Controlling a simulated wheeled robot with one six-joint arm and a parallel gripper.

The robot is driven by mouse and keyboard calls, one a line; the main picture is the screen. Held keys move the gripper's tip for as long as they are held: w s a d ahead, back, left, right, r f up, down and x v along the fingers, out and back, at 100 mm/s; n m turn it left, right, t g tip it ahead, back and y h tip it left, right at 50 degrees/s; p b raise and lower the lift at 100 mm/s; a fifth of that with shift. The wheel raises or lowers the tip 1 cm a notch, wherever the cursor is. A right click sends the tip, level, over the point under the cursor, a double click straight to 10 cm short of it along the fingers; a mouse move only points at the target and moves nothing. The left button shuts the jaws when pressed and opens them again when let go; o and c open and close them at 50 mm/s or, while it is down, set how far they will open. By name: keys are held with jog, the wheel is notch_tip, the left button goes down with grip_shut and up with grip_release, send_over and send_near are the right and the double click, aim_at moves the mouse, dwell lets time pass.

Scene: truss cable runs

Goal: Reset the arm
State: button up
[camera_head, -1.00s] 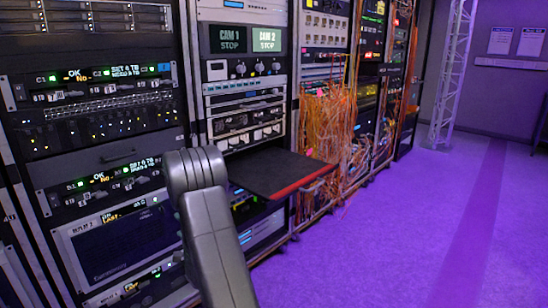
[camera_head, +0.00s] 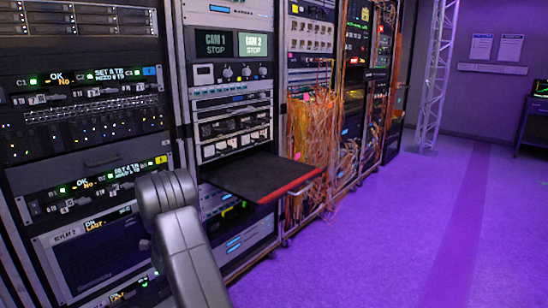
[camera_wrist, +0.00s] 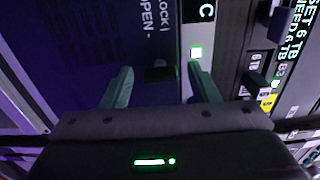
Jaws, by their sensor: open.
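My arm (camera_head: 178,225) rises from the bottom of the head view, in front of the left rack. My gripper is out of sight there, hidden behind the arm or outside the frame. In the wrist view my gripper (camera_wrist: 156,90) is open, its two greenish fingers spread apart with nothing between them. Beyond the fingers is a dark panel (camera_wrist: 105,45) with the words "LOCK" and "OPEN". I cannot tell whether the fingertips touch the panel.
Equipment racks (camera_head: 85,160) line the left side. A dark shelf (camera_head: 258,176) with a red front edge sticks out of the middle rack. Orange cables (camera_head: 312,130) hang beyond it. A lattice truss (camera_head: 432,80) stands at the back. The purple floor (camera_head: 400,230) on the right is clear.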

jog(key=shift+d, duration=0.15)
jog(key=p+v, duration=0.2)
jog(key=v, duration=1.1)
jog(key=w+a+n+b, duration=0.4)
jog(key=w+a+n, duration=0.4)
jog(key=n, duration=0.9)
jog(key=shift+w+a+n, duration=0.2)
jog(key=shift+a+n, duration=0.1)
jog(key=shift+a, duration=0.8)
jog(key=shift+d, duration=0.1)
